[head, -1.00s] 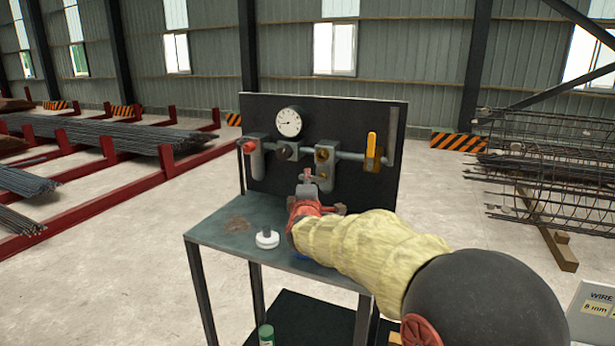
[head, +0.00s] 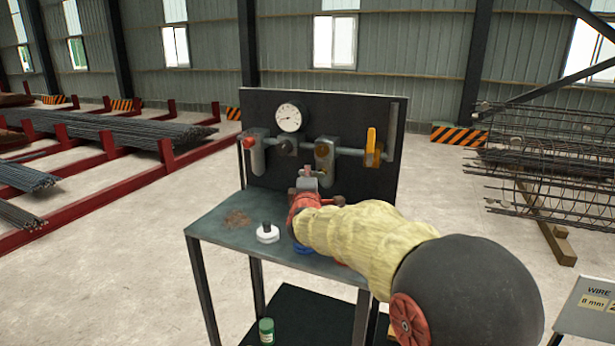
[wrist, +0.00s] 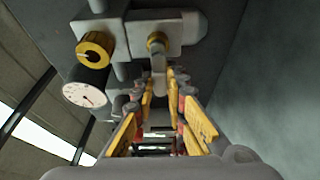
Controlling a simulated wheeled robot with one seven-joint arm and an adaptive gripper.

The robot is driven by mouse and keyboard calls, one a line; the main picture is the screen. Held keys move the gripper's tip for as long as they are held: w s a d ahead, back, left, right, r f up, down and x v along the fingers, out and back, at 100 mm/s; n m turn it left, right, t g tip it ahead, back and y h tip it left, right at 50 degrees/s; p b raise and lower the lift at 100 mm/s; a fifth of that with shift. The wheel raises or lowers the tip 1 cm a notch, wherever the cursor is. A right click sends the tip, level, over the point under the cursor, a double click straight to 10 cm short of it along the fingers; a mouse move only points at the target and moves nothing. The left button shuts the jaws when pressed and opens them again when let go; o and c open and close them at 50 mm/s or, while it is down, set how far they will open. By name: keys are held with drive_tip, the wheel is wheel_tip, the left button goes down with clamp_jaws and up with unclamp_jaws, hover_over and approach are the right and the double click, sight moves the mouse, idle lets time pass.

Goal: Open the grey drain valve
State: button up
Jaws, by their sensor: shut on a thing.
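The grey drain valve shows in the wrist view as a pale grey handle (wrist: 159,80) below a brass fitting (wrist: 157,42) on a grey block. My gripper (wrist: 160,92) has its yellow-orange fingers on both sides of the handle and is shut on it. In the head view my gripper (head: 307,186) is in front of the black panel (head: 270,182), below the pipework. My own arm and gripper hide much of the valve there, so its exact angle cannot be told.
A red knob (head: 248,143), a round gauge (head: 290,117) and a yellow lever (head: 371,140) are close by on the panel. A green container (head: 266,331) stands below. The bench's left side is mostly clear.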

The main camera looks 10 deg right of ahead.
drive_tip(key=shift+b, duration=0.3)
clamp_jaws()
drive_tip(key=shift+s+d+f+n+g+h+p, duration=0.5)
drive_tip(key=shift+n+g, duration=0.65)
drive_tip(key=shift+n, duration=1.1)
drive_tip(key=shift+s+d+f+n+g+h+p, duration=0.3)
drive_tip(key=shift+f+n+g+h+p, duration=0.6)
drive_tip(key=shift+n, duration=1.3)
drive_tip(key=shift+s+d+f+n+g+h+p, duration=0.3)
drive_tip(key=shift+d+n+g+h+p, duration=0.35)
drive_tip(key=shift+n+g, duration=1.15)
drive_tip(key=shift+n+t, duration=0.55)
drive_tip(key=o, duration=0.6)
unclamp_jaws()
drive_tip(key=shift+o, duration=0.7)
drive_tip(key=shift+a, duration=0.1)
